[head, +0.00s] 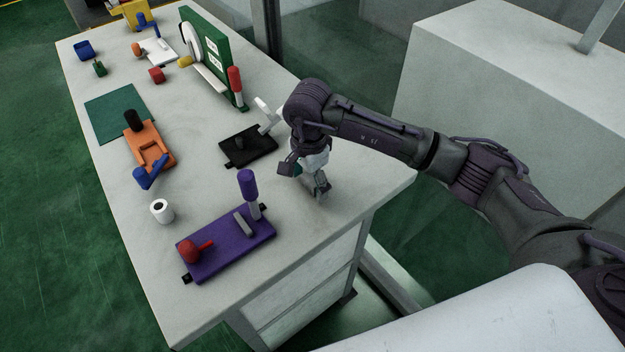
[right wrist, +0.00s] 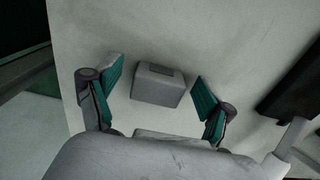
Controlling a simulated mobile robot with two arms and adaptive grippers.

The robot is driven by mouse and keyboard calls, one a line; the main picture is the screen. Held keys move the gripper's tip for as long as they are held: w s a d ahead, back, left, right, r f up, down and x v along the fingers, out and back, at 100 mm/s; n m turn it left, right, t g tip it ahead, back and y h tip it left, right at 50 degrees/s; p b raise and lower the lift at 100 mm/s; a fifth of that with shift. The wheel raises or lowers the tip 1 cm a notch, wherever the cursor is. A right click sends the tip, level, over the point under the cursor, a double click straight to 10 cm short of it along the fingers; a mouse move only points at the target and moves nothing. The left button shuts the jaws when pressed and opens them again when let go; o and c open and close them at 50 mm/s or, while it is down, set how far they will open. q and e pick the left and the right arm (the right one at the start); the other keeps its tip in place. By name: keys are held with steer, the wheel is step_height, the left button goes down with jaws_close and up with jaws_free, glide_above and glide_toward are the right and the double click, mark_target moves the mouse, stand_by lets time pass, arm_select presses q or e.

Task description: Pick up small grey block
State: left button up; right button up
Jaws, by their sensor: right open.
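The small grey block (right wrist: 158,85) sits on the pale table top in the right wrist view. It lies between the two teal-padded fingers of my right gripper (right wrist: 158,88), with a gap on each side. My right gripper is open and empty. In the head view my right gripper (head: 305,178) points down over the table's right part, near the edge; I cannot make out the block there, as the gripper covers that spot. My left gripper is not in view.
A black fixture (head: 249,146) with a white handle stands left of the gripper. A purple board (head: 225,250) with an upright purple handle is nearer the front. An orange fixture (head: 150,148) and white roll (head: 162,211) lie further left. The table's right edge is close.

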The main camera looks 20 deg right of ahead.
mark_target(309, 180)
steer(key=c, duration=1.1)
step_height(309, 180, up, 10)
steer(key=shift+r+b, duration=0.1)
steer(key=shift+b, duration=0.45)
steer(key=shift+c, duration=0.2)
